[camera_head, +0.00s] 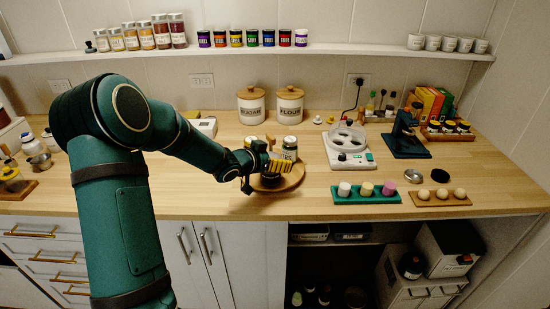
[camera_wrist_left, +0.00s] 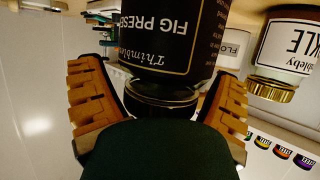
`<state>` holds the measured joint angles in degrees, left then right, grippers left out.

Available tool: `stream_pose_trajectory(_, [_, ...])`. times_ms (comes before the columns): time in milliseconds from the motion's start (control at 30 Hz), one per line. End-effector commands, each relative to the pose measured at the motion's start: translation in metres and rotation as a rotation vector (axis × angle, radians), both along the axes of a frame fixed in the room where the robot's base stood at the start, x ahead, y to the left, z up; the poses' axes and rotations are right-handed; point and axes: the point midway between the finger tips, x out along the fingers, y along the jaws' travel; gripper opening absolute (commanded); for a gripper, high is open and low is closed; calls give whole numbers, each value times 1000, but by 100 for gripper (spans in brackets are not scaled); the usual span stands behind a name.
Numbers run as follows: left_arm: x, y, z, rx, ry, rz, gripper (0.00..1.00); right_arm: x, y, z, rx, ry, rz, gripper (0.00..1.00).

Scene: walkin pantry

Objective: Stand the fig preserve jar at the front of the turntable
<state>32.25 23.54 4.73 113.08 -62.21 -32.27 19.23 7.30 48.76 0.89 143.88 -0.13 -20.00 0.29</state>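The fig preserve jar, with a black label and dark lid, fills the top of the left wrist view (camera_wrist_left: 165,35), which looks upside down. In the head view it is a dark shape (camera_head: 272,180) low on the round wooden turntable (camera_head: 293,179), at its front, partly covered by my gripper. My left gripper (camera_head: 270,166) reaches in from the left. In the wrist view its ridged fingers (camera_wrist_left: 160,75) are spread on either side of the jar, with no clear grip on it. The jar looks upright. My right gripper is not in view.
A pickle jar (camera_head: 289,149) stands at the turntable's back, also in the wrist view (camera_wrist_left: 285,50). Sugar (camera_head: 251,107) and flour (camera_head: 289,106) canisters stand behind. A white appliance (camera_head: 348,145) and green tray (camera_head: 366,196) are to the right.

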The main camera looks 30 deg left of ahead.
Motion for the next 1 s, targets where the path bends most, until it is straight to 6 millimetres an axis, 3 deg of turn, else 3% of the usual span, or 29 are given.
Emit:
stream_pose_trajectory(333, [-6, 2, 7, 2, 0, 1, 90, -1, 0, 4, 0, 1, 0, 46])
stream_pose_trajectory(800, [-86, 21, 41, 1, 0, 2, 90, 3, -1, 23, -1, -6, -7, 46])
stream_pose_trajectory(1000, [-105, 25, 48, 0, 0, 1, 90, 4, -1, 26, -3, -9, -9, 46])
